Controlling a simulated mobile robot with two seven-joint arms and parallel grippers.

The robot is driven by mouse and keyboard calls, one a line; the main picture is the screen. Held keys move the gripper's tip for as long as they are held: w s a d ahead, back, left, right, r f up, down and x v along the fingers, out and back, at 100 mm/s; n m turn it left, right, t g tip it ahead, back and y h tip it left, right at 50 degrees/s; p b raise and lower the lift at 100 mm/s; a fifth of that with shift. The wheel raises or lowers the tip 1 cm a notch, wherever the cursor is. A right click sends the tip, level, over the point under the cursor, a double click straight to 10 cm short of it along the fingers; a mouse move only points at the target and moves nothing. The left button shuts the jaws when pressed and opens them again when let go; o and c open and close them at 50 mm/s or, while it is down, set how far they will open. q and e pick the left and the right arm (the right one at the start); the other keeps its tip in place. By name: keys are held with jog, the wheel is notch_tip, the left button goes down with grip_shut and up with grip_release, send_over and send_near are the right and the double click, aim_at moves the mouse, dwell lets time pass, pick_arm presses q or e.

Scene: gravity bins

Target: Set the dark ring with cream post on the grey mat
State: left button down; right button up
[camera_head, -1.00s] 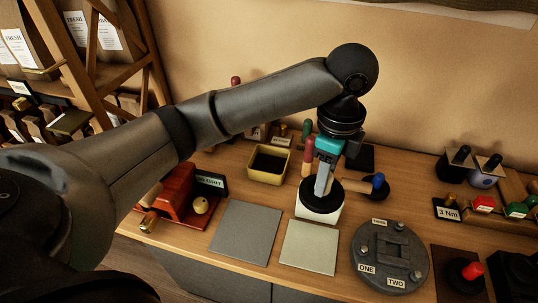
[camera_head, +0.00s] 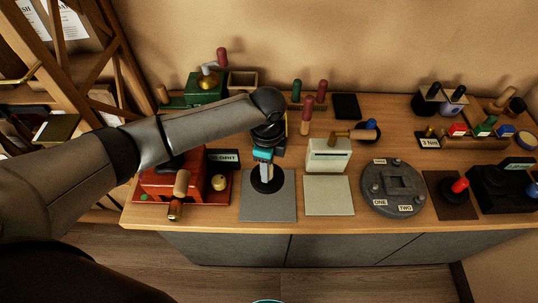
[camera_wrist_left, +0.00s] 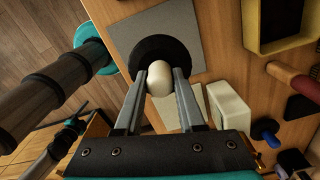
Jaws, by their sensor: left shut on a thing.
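My left gripper (camera_head: 264,168) is shut on the cream post of the dark ring and points down.
A paler mat (camera_head: 329,196) lies bare to the right, with a white block (camera_head: 328,156) behind it. A red machine (camera_head: 168,183) stands close on the left. A round dark plate (camera_head: 393,202) lies further right. The table's front edge is near the mats.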

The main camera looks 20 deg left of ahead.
pick_arm(q)
jog(key=shift+w+d, duration=0.1)
jog(key=shift+d, duration=0.15)
jog(key=shift+r+p, duration=0.1)
jog(key=shift+p, duration=0.35)
notch_tip(320, 180, down, 4)
jog(key=b, duration=0.3)
jog(key=shift+a+f, duration=0.1)
jog(key=shift+f, duration=0.15)
jog(key=shift+f+b, duration=0.45)
jog(key=shift+f, duration=0.45)
pick_arm(e)
jog(key=shift+w+d+f, duration=0.1)
jog(key=shift+d+f, duration=0.1)
jog(key=shift+f, duration=0.55)
jog(key=shift+w+d+f, duration=0.1)
jog(key=shift+d+f, duration=0.05)
jog(key=shift+f, duration=0.6)
pick_arm(q)
jog(key=shift+f+b, duration=0.3)
jog(key=shift+f, duration=0.15)
pick_arm(e)
jog(key=shift+d+f, duration=0.15)
jog(key=shift+f, duration=0.15)
pick_arm(q)
jog(key=shift+c, duration=2.2)
grip_release()
jog(key=shift+f, duration=0.1)
